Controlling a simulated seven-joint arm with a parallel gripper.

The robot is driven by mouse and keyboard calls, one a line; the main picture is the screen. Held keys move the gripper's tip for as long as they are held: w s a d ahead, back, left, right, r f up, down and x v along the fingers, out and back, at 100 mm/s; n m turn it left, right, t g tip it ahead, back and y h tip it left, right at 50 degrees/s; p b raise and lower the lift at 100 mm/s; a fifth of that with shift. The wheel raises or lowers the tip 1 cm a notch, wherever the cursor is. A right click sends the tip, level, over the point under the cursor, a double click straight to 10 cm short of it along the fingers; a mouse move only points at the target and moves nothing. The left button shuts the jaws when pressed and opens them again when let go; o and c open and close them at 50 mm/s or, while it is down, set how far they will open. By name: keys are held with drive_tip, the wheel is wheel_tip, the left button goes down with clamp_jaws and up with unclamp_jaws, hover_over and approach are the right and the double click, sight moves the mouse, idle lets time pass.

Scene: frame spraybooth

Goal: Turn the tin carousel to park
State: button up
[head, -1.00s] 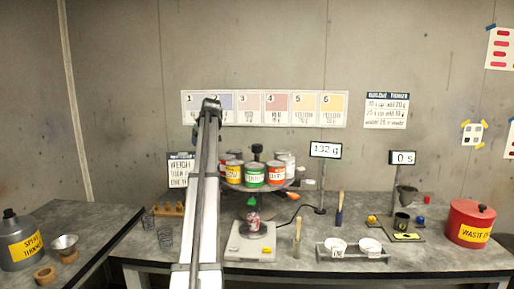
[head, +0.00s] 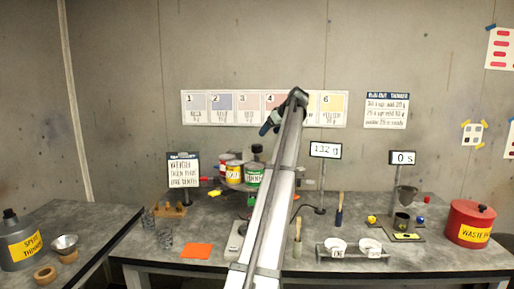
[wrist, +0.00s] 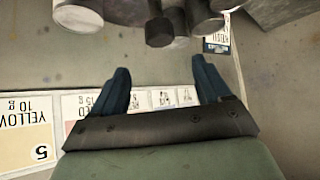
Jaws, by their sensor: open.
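The tin carousel stands at the back of the bench, in the middle of the head view. It bears a red-labelled tin (head: 225,159), a yellow-labelled tin (head: 233,173) and a green-labelled tin (head: 254,175) around a black knob (head: 256,149). A yellow tab (head: 213,194) and a red tab (head: 205,179) stick out at its left. My arm hides its right part. My gripper (head: 267,126) is above the carousel, in front of the wall chart, apart from the tins. In the wrist view my gripper (wrist: 163,80) is open and empty, with grey rounded shapes above it.
A scale (head: 236,240) stands partly behind my arm. An orange card (head: 197,251) lies to its left. A sign (head: 183,171) stands left of the carousel. Display posts (head: 325,150), white cups (head: 335,244) and a red waste can (head: 470,222) are to the right.

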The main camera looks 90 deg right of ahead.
sight(258, 145)
drive_tip(key=x, duration=1.2)
drive_tip(key=shift+w+d+f, duration=0.15)
drive_tip(key=shift+w+f, duration=0.05)
drive_tip(key=shift+f, duration=0.1)
drive_tip(key=shift+c, duration=0.2)
drive_tip(key=c, duration=1.4)
